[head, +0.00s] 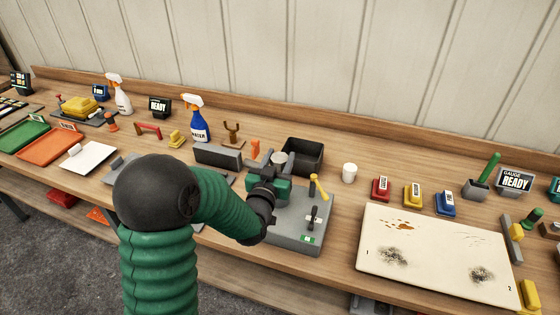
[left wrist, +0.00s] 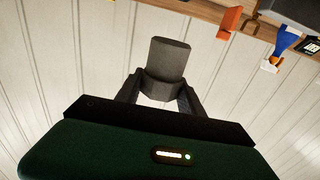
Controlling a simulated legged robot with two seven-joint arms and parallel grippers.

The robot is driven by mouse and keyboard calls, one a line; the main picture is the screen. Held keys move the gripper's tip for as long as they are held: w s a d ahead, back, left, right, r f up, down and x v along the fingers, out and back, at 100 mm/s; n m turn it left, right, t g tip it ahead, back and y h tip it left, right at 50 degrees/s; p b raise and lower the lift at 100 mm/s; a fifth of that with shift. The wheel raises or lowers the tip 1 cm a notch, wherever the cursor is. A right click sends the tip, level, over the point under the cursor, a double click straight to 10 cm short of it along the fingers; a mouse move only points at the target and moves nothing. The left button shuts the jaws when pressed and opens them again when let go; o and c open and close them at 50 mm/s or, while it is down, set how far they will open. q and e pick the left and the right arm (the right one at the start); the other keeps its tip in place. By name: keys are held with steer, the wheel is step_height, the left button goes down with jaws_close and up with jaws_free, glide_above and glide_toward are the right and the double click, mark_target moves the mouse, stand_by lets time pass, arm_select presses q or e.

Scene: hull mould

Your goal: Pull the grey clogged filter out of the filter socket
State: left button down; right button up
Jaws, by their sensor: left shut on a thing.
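My left gripper (head: 273,163) is above the back left part of a grey machine base (head: 296,228). It is shut on the grey filter (head: 280,157). In the left wrist view the grey filter (left wrist: 168,58) is a plain block between the two dark fingers (left wrist: 160,88). Its outer end shows against the wall, with nothing attached to it there. My gripper and wrist cover much of the base's left side. I cannot make out the filter socket. My right gripper is not in view.
A yellow lever (head: 317,187) stands on the base. A black open bin (head: 303,154) is just behind the gripper, and a white cup (head: 349,172) is to its right. A grey block (head: 217,157) and a blue spray bottle (head: 196,122) are to the left. A stained pale board (head: 437,252) lies right.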

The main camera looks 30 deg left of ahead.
arm_select(q)
steer(key=shift+r, duration=0.3)
step_height(320, 180, up, 2)
steer(key=shift+r+p, duration=0.1)
steer(key=shift+p, duration=0.55)
steer(key=shift+r, duration=0.45)
steer(key=shift+w+r+p, duration=0.1)
steer(key=shift+r+p, duration=0.45)
steer(key=shift+p, duration=0.05)
step_height(320, 180, up, 2)
steer(key=shift+p, duration=0.5)
steer(key=shift+f, duration=0.1)
